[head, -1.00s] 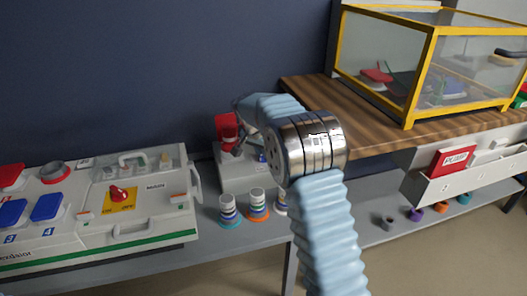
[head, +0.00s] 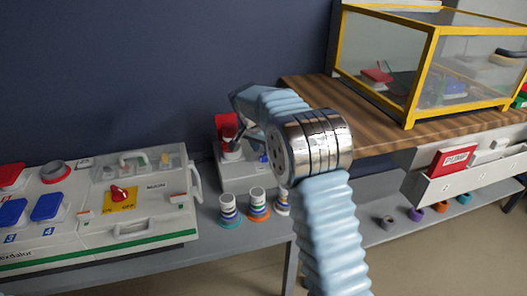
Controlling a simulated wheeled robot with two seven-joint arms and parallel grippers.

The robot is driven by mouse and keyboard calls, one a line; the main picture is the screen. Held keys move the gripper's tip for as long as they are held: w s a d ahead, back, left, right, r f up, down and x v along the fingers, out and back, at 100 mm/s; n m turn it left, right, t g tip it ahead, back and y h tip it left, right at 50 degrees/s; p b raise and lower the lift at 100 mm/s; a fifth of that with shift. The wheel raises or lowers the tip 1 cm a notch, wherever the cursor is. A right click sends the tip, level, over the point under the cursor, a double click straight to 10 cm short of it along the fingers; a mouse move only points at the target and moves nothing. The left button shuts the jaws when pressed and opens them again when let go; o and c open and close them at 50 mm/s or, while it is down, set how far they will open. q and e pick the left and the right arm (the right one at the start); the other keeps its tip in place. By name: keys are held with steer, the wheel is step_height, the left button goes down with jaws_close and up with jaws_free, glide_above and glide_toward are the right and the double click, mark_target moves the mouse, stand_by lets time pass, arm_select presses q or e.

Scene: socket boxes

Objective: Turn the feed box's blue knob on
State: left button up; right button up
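A small grey box (head: 238,179) with an upright red part (head: 226,126) stands on the bench behind my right arm. I cannot tell whether it is the feed box, and no blue knob shows clearly. My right gripper (head: 238,143) is dark, small and pointed down, close to the red part and over the box's top. Whether it touches anything, and whether it is open, I cannot tell. My arm hides the box's right side. My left gripper is not in view.
A large white panel marked MAIN (head: 150,212) stands left, with a red knob (head: 120,194) on a yellow plate and blue buttons (head: 47,207). Ringed pegs (head: 229,210) stand before the small box. A yellow-framed glass case (head: 433,75) sits on a wooden top at right.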

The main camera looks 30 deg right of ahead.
steer(key=v, duration=1.1)
steer(key=shift+s, duration=0.1)
